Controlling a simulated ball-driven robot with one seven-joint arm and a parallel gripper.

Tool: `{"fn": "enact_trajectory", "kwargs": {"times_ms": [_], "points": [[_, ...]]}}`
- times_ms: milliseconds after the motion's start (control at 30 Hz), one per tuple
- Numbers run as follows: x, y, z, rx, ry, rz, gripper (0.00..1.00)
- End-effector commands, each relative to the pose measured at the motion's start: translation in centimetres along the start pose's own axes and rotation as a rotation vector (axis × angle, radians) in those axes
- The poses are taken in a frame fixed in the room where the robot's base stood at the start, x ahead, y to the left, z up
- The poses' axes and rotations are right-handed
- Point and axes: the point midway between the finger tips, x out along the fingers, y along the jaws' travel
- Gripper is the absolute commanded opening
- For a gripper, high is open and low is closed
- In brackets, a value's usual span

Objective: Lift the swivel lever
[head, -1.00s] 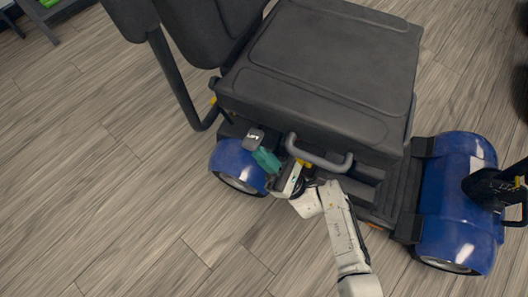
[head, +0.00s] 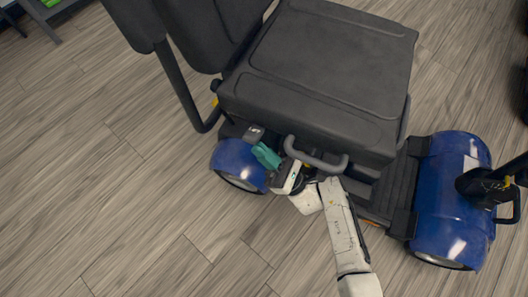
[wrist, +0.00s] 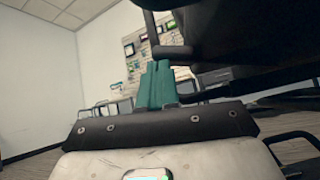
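The swivel lever, a dark paddle with a pale label (head: 254,133), sticks out below the left front corner of the scooter's seat, above the blue rear fender. My gripper (head: 266,155) is just below and right of it, with its teal fingers pointing at it. In the wrist view the teal fingers (wrist: 160,85) stand side by side and look shut. A dark bar (wrist: 172,51) crosses just past the fingertips. I cannot tell whether the fingers touch the lever; nothing shows clearly between them.
The dark seat (head: 315,65) overhangs close to my gripper. A grey loop handle (head: 315,158) on its side is right beside my wrist. The blue rear fender (head: 236,162) lies below. Wooden floor (head: 120,220) is clear at the left.

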Motion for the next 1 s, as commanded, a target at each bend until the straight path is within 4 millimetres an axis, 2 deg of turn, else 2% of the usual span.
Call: {"fn": "enact_trajectory", "kwargs": {"times_ms": [267, 467, 600, 667, 800, 1000], "points": [[0.1, 0.0, 0.0, -0.004, -0.008, 0.006, 0.0], [-1.7, 0.3, -1.7, -0.002, -0.005, 0.003, 0.0], [-3.5, 0.7, -3.4, 0.0, -0.003, 0.001, 0.0], [-4.4, 0.8, -2.7, -0.001, 0.0, -0.004, 0.0], [-7.5, 1.3, -2.7, -0.002, -0.001, -0.005, 0.0], [-11.0, 1.8, -2.7, -0.002, -0.001, -0.003, 0.0]]}}
